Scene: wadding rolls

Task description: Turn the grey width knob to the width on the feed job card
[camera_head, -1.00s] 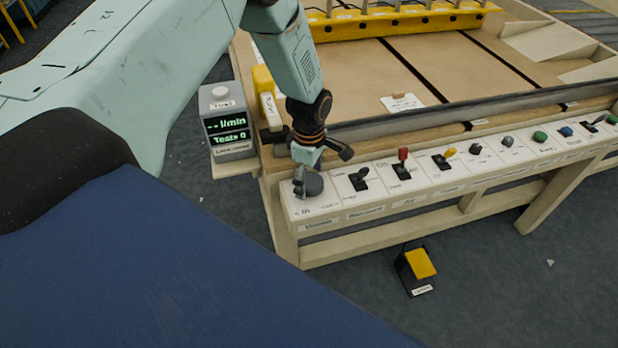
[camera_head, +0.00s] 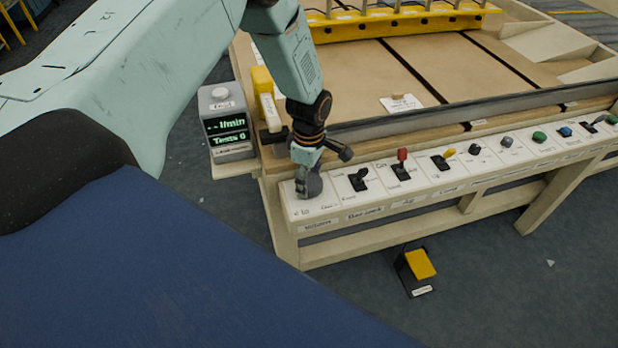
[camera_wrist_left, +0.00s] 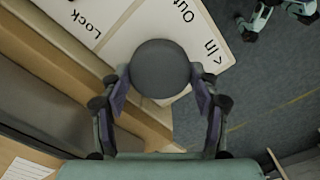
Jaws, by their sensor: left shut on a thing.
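The grey round knob (camera_head: 314,187) sits at the left end of the white control strip, largely covered by my gripper in the head view. In the left wrist view the knob (camera_wrist_left: 160,66) shows from above, with "In", "Out" and "Lock" lettering around it. My left gripper (camera_head: 307,181) is shut on the knob, one finger on each side. A small white card (camera_head: 401,104) lies on the table top; its text is too small to read, so I cannot tell whether it is the feed job card. My right gripper is not in view.
A display box (camera_head: 226,122) stands left of the table corner. Black, red and yellow levers (camera_head: 401,165) and several coloured knobs run along the strip to the right. A yellow-topped pedal (camera_head: 420,264) stands on the floor.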

